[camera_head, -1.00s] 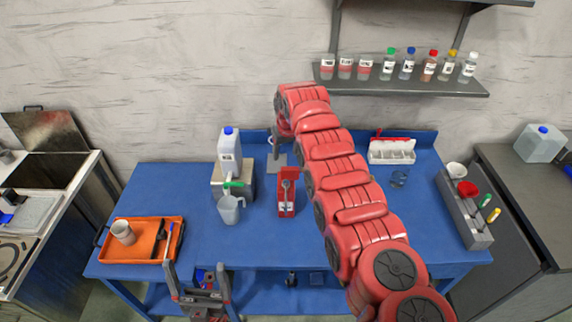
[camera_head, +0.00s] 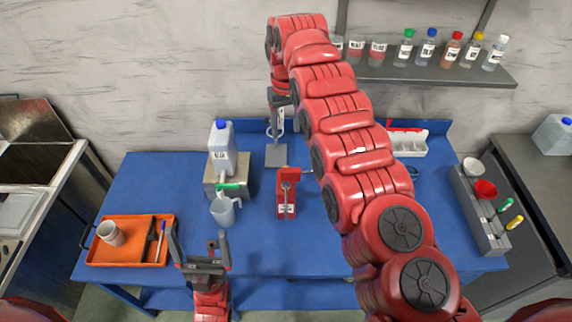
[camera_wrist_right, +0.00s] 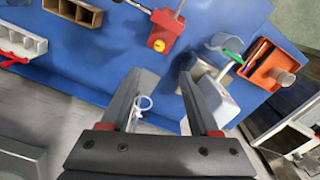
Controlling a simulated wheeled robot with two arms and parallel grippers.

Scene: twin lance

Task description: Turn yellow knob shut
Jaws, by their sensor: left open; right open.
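The yellow knob (camera_wrist_right: 159,45) sits on the end face of a red block-shaped device (camera_wrist_right: 163,32) in the right wrist view. In the head view the red device (camera_head: 287,196) stands mid-table, and the knob is hidden there. My right gripper (camera_wrist_right: 160,74) is open and empty, with its fingers apart, short of the device in its wrist view. In the head view its dark jaws (camera_head: 277,113) hang above the table's back edge, behind the device. My left gripper (camera_head: 199,232) is open and empty near the table's front edge, to the left of the device.
A stand with a white ring (camera_wrist_right: 143,103) is at the back, near my right gripper. A jug (camera_head: 223,211) and a blue-capped canister (camera_head: 221,150) stand left of the device. An orange tray (camera_head: 128,260) is at front left. A bottle shelf (camera_head: 430,72) is above right.

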